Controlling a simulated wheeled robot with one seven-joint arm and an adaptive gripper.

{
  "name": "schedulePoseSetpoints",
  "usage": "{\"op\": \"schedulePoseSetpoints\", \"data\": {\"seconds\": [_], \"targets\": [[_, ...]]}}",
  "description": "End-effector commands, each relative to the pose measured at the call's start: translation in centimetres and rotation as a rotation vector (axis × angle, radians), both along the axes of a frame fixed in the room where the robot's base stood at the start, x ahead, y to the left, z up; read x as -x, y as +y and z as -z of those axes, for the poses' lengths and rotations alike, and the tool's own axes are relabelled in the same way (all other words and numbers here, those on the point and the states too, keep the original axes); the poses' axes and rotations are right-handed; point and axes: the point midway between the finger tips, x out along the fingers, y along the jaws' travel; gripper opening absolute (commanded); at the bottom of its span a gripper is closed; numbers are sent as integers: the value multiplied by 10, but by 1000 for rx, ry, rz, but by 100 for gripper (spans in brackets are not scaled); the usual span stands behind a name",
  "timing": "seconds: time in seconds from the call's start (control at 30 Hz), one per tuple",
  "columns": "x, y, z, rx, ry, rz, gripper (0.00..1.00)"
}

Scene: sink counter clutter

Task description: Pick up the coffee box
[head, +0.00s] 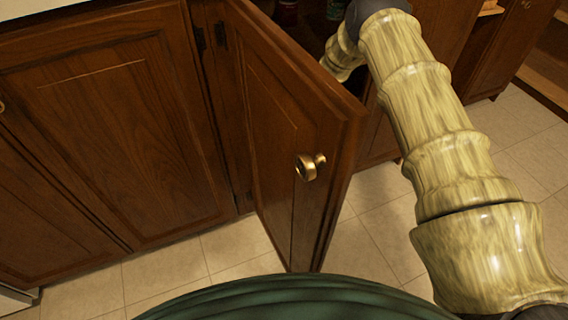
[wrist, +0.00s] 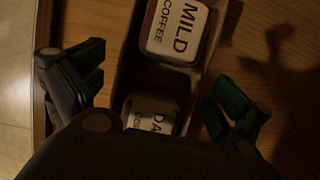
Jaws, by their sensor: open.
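In the wrist view a coffee box with a white label reading "MILD COFFEE" (wrist: 175,30) stands in a dark tray or holder at the top middle. A second label (wrist: 150,114) starting "DA" shows below it, partly hidden by my gripper's body. My gripper (wrist: 163,92) is open, with one dark finger to the left of the holder and one to the right. Neither finger clearly touches a label. In the head view my arm reaches into the open cabinet, and the gripper is hidden there.
An open wooden cabinet door (head: 292,150) with a brass knob (head: 310,166) stands just left of my arm. Closed cabinet doors (head: 100,130) lie further left. The tiled floor (head: 380,235) is clear. In the wrist view a wooden surface (wrist: 285,80) lies right of the holder.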

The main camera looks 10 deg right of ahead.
Motion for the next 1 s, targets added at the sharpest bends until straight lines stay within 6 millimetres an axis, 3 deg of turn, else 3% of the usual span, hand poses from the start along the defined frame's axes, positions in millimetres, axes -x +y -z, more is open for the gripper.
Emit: {"op": "schedulePoseSetpoints", "data": {"seconds": [0.07,0.3,0.57,0.6,1.0], "targets": [[0,3,8,0,0,0,100],[0,4,8,0,0,-1,100],[1,4,8,0,1,-1,54],[1,4,8,0,1,-1,52],[0,4,4,0,0,-1,52]]}}
